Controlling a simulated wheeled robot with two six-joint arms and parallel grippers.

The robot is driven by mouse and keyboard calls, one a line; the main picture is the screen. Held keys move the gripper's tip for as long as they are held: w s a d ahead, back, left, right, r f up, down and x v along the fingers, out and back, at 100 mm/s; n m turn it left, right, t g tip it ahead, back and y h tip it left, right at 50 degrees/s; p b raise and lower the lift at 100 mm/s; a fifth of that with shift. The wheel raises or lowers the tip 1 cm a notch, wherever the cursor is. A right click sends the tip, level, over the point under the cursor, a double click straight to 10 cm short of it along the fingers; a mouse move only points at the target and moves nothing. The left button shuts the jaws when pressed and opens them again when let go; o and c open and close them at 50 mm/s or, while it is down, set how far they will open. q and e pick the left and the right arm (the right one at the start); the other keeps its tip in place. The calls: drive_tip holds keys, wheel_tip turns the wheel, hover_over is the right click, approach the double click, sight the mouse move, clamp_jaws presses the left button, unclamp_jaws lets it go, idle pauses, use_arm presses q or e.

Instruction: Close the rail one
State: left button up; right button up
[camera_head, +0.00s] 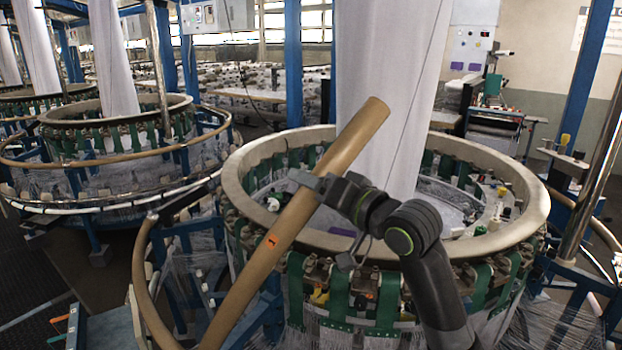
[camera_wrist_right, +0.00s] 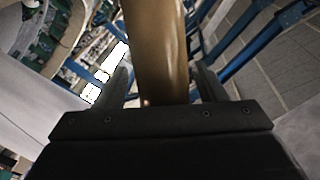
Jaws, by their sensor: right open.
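A long brown rail (camera_head: 275,240) with an orange mark slants up from the bottom left to a free end in front of the white fabric. It crosses the rim of the circular loom (camera_head: 522,190) in the picture. My right gripper (camera_head: 306,183) is at the middle of this rail, its arm coming from the bottom right. In the right wrist view the rail (camera_wrist_right: 157,45) runs between the two open fingers (camera_wrist_right: 165,88). Whether a finger touches it I cannot tell. My left gripper is out of view.
A tan curved rail (camera_head: 140,270) runs low around the left of the loom, and another part (camera_head: 597,228) shows at the right. A metal post (camera_head: 595,170) stands at the right. Another loom (camera_head: 120,150) stands at the left. Dark floor (camera_head: 35,265) is clear at far left.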

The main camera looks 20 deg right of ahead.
drive_tip(key=shift+w+a, duration=0.2)
drive_tip(key=shift+w, duration=0.2)
drive_tip(key=c, duration=1.4)
drive_tip(key=shift+f, duration=0.15)
